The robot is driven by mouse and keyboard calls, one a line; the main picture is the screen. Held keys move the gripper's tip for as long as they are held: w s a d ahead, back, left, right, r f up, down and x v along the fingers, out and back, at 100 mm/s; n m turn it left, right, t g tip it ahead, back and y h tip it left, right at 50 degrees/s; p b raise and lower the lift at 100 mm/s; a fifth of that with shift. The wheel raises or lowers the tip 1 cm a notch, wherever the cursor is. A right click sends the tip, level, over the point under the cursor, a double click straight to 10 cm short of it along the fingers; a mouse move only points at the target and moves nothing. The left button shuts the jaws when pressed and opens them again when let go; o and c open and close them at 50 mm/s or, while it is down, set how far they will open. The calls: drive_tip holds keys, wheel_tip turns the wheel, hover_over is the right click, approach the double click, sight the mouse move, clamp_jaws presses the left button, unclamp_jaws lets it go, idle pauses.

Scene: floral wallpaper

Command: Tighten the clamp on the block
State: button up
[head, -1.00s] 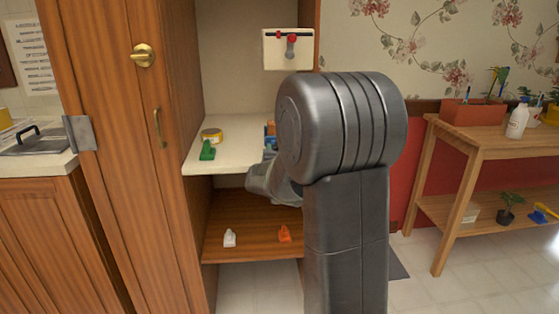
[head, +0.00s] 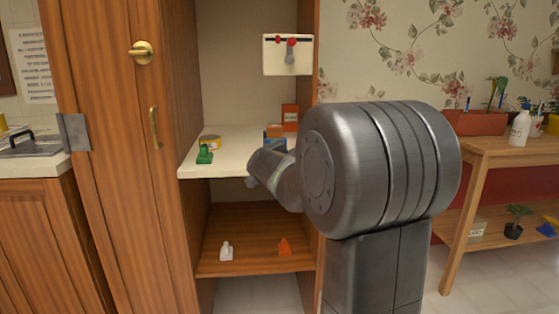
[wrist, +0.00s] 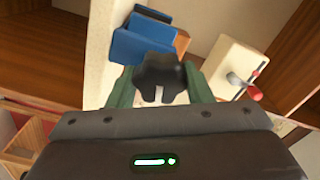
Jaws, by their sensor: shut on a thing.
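The gripper is shut on this dark piece. A blue block-like thing (wrist: 145,40) lies just beyond it; whether they touch is hard to tell. I cannot make out the rest of the clamp. In the head view, the blue thing (head: 271,142) shows partly on the cream shelf behind my arm, and my gripper's fingers are hidden.
A white panel (head: 287,68) with red knobs and a grey lever is above the shelf (head: 228,163). A green item (head: 205,155), a yellow roll (head: 210,140) and an orange box (head: 290,117) stand on it. Small white (head: 226,251) and orange (head: 284,247) items lie below.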

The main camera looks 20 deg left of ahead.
drive_tip(key=m+b, duration=0.2)
drive_tip(key=m, duration=0.2)
drive_tip(key=shift+f+m, duration=0.15)
drive_tip(key=shift+m, duration=0.25)
drive_tip(key=m+b, duration=0.1)
drive_tip(key=m, duration=0.2)
drive_tip(key=shift+m, duration=0.3)
drive_tip(key=m+b, duration=0.1)
drive_tip(key=m, duration=0.3)
drive_tip(key=shift+m+b, duration=0.55)
drive_tip(key=shift+m, duration=1.55)
drive_tip(key=o, duration=1)
